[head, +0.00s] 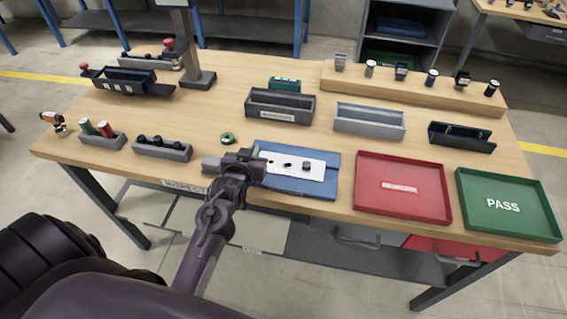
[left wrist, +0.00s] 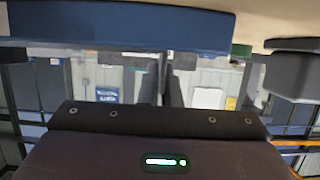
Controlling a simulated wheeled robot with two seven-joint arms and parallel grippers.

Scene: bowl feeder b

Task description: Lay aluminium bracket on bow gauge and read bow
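A blue board (head: 325,181) lies at the front middle of the bench, with a pale flat plate (head: 313,171) on it. The plate carries small dark spots or parts; I cannot tell whether it is the aluminium bracket or part of the bow gauge. My left gripper (head: 245,157) is over the board's left end and hides part of it. Its fingers (left wrist: 167,78) look close together in the left wrist view, but the gap and any held thing are unclear. A small grey block (head: 211,163) shows just left of the gripper. My right gripper is out of view.
A red tray (head: 402,209) and a green PASS tray (head: 511,229) lie to the right. Grey bins (head: 280,118) (head: 369,133) stand behind the board. A green ring (head: 227,138) and a grey holder with dark knobs (head: 162,153) are to the left.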

